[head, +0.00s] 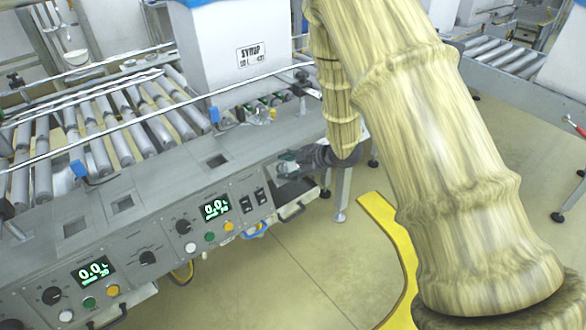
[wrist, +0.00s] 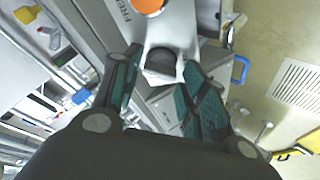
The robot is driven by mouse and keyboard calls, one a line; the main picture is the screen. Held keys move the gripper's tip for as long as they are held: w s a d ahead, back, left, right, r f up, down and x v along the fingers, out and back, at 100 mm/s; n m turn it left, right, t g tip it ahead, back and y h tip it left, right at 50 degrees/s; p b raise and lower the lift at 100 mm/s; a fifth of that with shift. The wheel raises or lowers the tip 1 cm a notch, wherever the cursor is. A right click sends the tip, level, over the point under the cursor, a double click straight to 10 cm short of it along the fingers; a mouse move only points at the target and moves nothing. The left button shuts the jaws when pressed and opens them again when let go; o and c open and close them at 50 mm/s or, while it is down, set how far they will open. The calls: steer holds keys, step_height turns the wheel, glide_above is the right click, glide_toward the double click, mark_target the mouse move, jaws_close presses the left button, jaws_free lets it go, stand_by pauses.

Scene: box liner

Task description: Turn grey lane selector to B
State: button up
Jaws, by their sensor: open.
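My gripper (head: 287,165) is at the right end of the grey console, beside a panel with black switches. In the wrist view my gripper (wrist: 160,70) is open, its green-padded fingers spread on both sides of a pale grey piece with a dark grey face (wrist: 161,60). This piece may be the grey lane selector; I cannot tell its setting, nor whether the fingers touch it. A panel with partly visible "FREE" lettering and an orange round part (wrist: 149,5) lies just beyond. In the head view my gripper and arm hide that spot, and no letter B is readable.
The console front carries black knobs (head: 184,227), lit displays (head: 215,209) and coloured buttons (head: 210,237). A roller conveyor (head: 130,110) lies behind it, with a white syrup box (head: 228,50). Open floor (head: 310,260) with a yellow stripe (head: 395,240) is to the right.

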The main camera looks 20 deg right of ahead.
steer(key=shift+w+a+f, duration=0.1)
steer(key=shift+w, duration=0.05)
steer(key=c, duration=0.7)
steer(key=shift+m+p, duration=0.7)
steer(key=shift+p, duration=0.35)
steer(key=shift+c, duration=0.2)
steer(key=shift+f+m+t+p, duration=0.1)
steer(key=shift+m+t+p, duration=0.35)
steer(key=shift+m, duration=0.25)
steer(key=o, duration=0.7)
steer(key=shift+o, duration=0.2)
steer(key=v, duration=1.2)
